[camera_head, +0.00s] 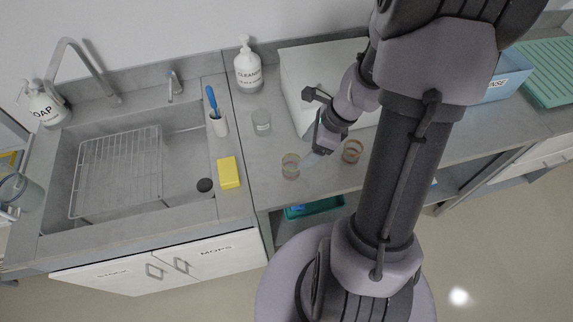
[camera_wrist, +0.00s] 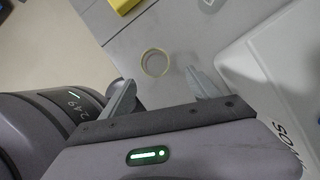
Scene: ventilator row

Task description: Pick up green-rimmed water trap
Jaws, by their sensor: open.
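A small clear water trap with a yellow-green rim (camera_wrist: 155,62) shows in the wrist view, just beyond and between my fingertips. In the head view the left of two small traps (camera_head: 290,166), with greenish and pinkish bands, stands on the grey counter and appears to be the same one. A second trap with orange-red bands (camera_head: 352,151) stands to its right. My gripper (camera_head: 308,157) is between the two, nearer the left trap. In the wrist view my gripper (camera_wrist: 160,88) is open, with nothing between its fingers.
A clear cup (camera_head: 261,122) and a cleaner bottle (camera_head: 248,66) stand behind. A white box (camera_head: 300,75) is close behind my gripper. A yellow sponge (camera_head: 229,172) lies left, by the sink (camera_head: 85,225).

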